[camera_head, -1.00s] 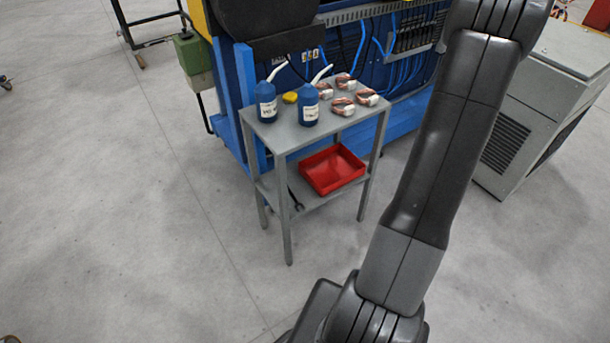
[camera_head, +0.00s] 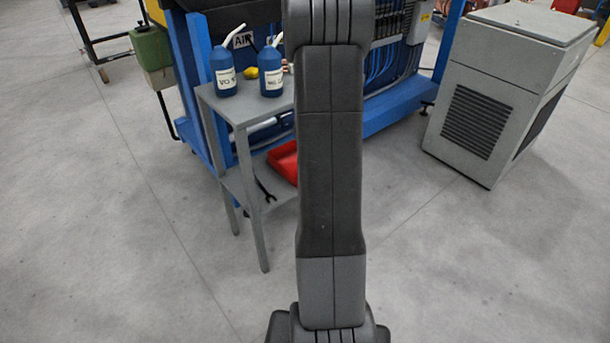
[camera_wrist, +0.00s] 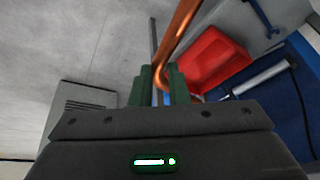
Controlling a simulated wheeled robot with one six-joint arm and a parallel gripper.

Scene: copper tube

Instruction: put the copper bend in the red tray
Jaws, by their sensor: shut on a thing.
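The copper bend (camera_wrist: 178,38) shows in the wrist view as a shiny copper tube, curving at its lower end by the green fingers of my gripper (camera_wrist: 161,78). My gripper is shut on it; the exact contact is partly hidden by the fingers. The upper end of the bend runs out of the picture. The red tray (camera_head: 281,163) lies on the lower shelf of the grey table, partly hidden behind my arm. In the wrist view the red tray (camera_wrist: 219,54) is beyond the bend, which overlaps its left side. My gripper is not seen in the head view.
Two blue bottles (camera_head: 224,78) with white spouts and a yellow thing (camera_head: 250,72) stand on the tabletop (camera_head: 236,108). A dark wrench (camera_head: 265,190) hangs over the lower shelf's edge. A grey cabinet (camera_head: 500,90) stands at the right. The near floor is clear.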

